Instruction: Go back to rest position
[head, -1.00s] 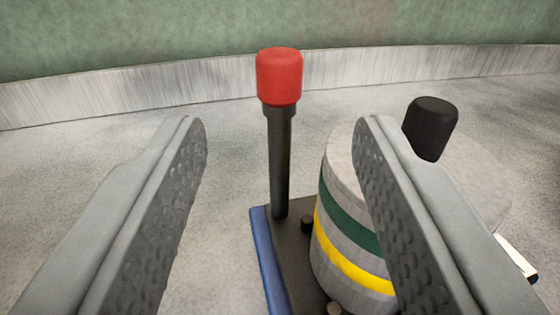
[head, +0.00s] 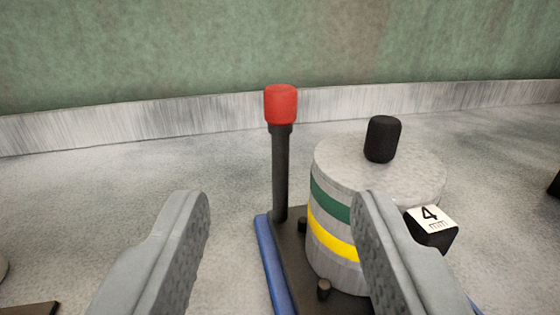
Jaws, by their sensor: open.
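My gripper (head: 281,205) is open and empty, its two grey fingers wide apart in the lower part of the head view. Beyond it stands a black lever with a red knob (head: 281,104), upright on a dark base plate with a blue edge (head: 270,262). Right of the lever is a grey drum (head: 331,255) with a green and a yellow band and a black knob (head: 382,139) on top. The right finger hides part of the drum. Neither finger is seen gripping anything.
A small black block with a white face marked 4 (head: 432,228) is beside the drum at right. A green wall (head: 150,50) with a pale skirting runs behind. Dark objects show at the right edge and lower left (head: 30,308). The grey surface left of the lever is clear.

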